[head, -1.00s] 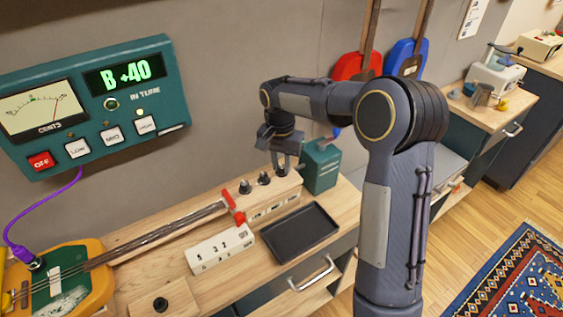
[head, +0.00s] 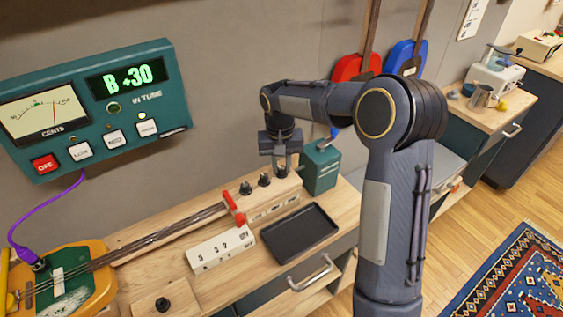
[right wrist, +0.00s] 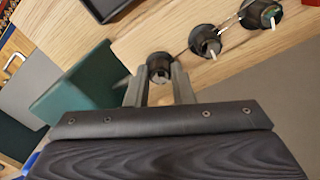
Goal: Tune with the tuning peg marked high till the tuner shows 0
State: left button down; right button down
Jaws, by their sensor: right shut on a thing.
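The teal tuner (head: 95,105) on the wall reads "B +30" in green, with its needle right of centre. My right gripper (head: 280,172) is shut on the rightmost of three dark tuning pegs on the wooden peg block (head: 268,206). In the right wrist view, this peg (right wrist: 159,67) sits between the two fingers. The other two pegs, the middle one (head: 264,179) and the left one (head: 245,188), stand free. The label under the held peg is too small to read. My left gripper is not in view.
The stringed instrument (head: 62,280) lies at left, joined to the tuner by a purple cable (head: 45,198). A white number block (head: 220,248) and a black tray (head: 300,234) lie in front of the pegs. A green box (head: 321,168) stands close right of the gripper.

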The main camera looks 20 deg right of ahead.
aim_at(281, 168)
jog(key=n+p, duration=0.1)
jog(key=n, duration=0.4)
jog(key=shift+r+n, duration=0.1)
jog(key=shift+n, duration=0.2)
jog(key=n, duration=0.4)
jog(key=shift+n+p, duration=0.3)
jog(key=shift+n, duration=0.1)
jog(key=c, duration=1.3)
grip_release()
jog(key=shift+o, duration=0.2)
notch_tip(281, 168, up, 8)
jog(key=shift+f, duration=0.25)
jog(key=shift+s+r, duration=0.1)
